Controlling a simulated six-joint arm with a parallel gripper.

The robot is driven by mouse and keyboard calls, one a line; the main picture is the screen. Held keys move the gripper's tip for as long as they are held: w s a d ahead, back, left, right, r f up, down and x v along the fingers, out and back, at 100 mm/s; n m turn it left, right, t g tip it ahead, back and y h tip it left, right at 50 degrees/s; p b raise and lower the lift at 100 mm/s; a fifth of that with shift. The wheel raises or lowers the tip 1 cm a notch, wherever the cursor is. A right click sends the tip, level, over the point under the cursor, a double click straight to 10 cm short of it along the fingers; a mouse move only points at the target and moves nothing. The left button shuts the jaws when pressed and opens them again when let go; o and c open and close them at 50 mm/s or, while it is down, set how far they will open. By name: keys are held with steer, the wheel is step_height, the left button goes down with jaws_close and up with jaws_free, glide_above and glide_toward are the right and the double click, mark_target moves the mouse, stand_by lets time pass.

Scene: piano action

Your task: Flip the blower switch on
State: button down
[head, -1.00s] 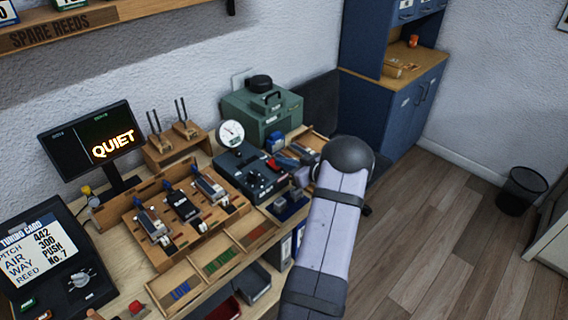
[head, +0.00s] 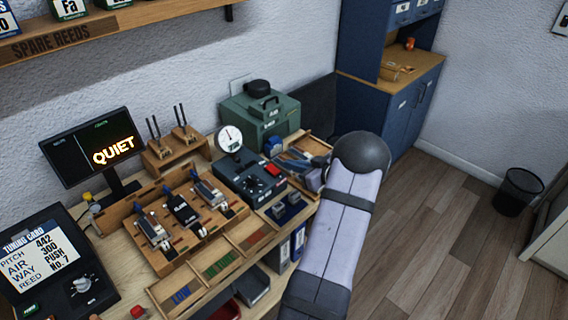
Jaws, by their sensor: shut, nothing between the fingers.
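A dark control box (head: 250,182) stands on the bench, with knobs on its top and a round white gauge (head: 229,139) at its back. A red switch-like part (head: 272,170) sits near its right edge; I cannot read its label or tell its position. A green blower-like machine (head: 262,120) stands behind the box. My gripper (head: 290,163) is small in the view, shut and empty, just right of the red part. I cannot tell whether it touches the box. My arm hides part of the bench's right end.
A wooden rack with several reed units (head: 180,208) and a compartment tray (head: 218,266) lie to the left. A monitor (head: 95,150) reads QUIET. A tuning card stand (head: 45,262) is at the far left. A blue cabinet (head: 385,110) stands at the back right.

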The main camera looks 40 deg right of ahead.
steer(key=v, duration=0.2)
steer(key=f+b+v, duration=0.1)
steer(key=v, duration=0.2)
steer(key=shift+s, duration=0.45)
